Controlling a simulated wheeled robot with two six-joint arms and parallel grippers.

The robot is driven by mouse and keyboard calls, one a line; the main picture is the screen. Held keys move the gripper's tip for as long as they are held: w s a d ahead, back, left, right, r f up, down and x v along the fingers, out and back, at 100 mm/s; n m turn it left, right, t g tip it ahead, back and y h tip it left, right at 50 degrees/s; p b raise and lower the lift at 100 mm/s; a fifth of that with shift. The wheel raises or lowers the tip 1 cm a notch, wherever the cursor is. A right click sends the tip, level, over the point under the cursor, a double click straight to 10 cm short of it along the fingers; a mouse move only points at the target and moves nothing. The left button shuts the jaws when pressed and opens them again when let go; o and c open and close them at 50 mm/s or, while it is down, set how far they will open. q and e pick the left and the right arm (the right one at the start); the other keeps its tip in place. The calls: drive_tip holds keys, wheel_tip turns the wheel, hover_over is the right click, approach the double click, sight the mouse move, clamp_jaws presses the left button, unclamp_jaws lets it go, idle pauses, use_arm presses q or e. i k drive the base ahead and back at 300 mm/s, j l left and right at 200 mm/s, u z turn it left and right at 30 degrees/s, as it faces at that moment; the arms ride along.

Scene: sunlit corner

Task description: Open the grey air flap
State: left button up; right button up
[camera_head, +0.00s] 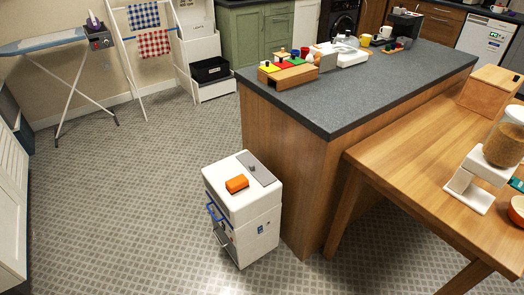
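A white box-shaped appliance (258,222) stands on the floor left of the island. A grey flap-like panel (264,175) with a small dark knob or catch lies along the right part of its top. The panel looks flat and level with the top, so it appears closed. An orange block (237,183) lies on the white top, left of the panel and apart from it. A blue handle (213,211) is on the appliance's left-facing side. Neither of my grippers is in view.
The dark-topped island (370,88) and a wooden table (410,165) stand close on the right. Patterned floor (130,200) is clear to the left of the appliance. An ironing board (50,43) and drying rack stand at the back left.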

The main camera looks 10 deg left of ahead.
sight(250, 162)
drive_tip(key=i+j+z, duration=0.1)
drive_tip(key=z, duration=0.25)
drive_tip(key=i+j+z, duration=0.1)
drive_tip(key=j+z, duration=0.55)
drive_tip(key=i+j+z, duration=0.2)
drive_tip(key=j, duration=1.25)
drive_tip(key=j+z, duration=0.2)
drive_tip(key=j, duration=1.25)
